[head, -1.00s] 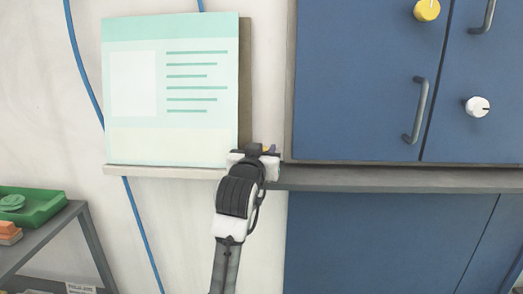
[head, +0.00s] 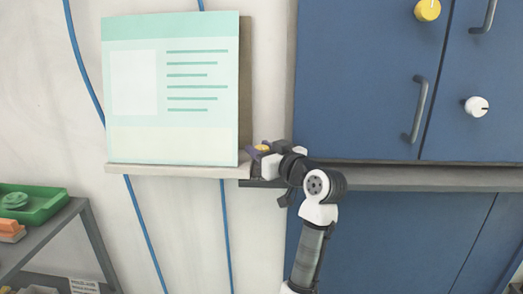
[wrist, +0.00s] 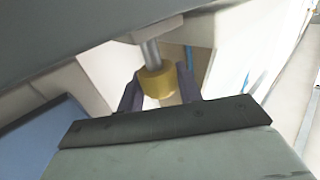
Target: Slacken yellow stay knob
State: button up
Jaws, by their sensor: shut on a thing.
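The yellow stay knob (wrist: 158,84) shows in the wrist view as a short yellow cylinder on a grey metal shaft (wrist: 151,52). The dark fingers of my gripper (wrist: 160,92) stand on either side of it, shut on it. In the head view a small bit of the yellow knob (head: 263,147) shows at my gripper (head: 257,154), by the lower right corner of the mint-green board (head: 172,140). My gripper reaches it from the right and hides most of it there. I cannot tell how far the knob is turned.
A blue cabinet (head: 350,60) on the right carries another yellow knob (head: 427,10), a white knob (head: 477,106) and grey handles. A pale ledge (head: 170,171) runs under the board. Blue cables hang on the wall. A green tray (head: 50,208) stands on a shelf at lower left.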

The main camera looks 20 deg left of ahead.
jog(key=shift+n+g+y, duration=0.6)
jog(key=shift+n+g, duration=0.2)
jog(key=shift+g, duration=0.6)
jog(key=o, duration=0.7)
jog(key=b+v, duration=0.3)
jog(key=v, duration=1)
jog(key=shift+s+d+f, duration=0.15)
jog(key=shift+d, duration=0.25)
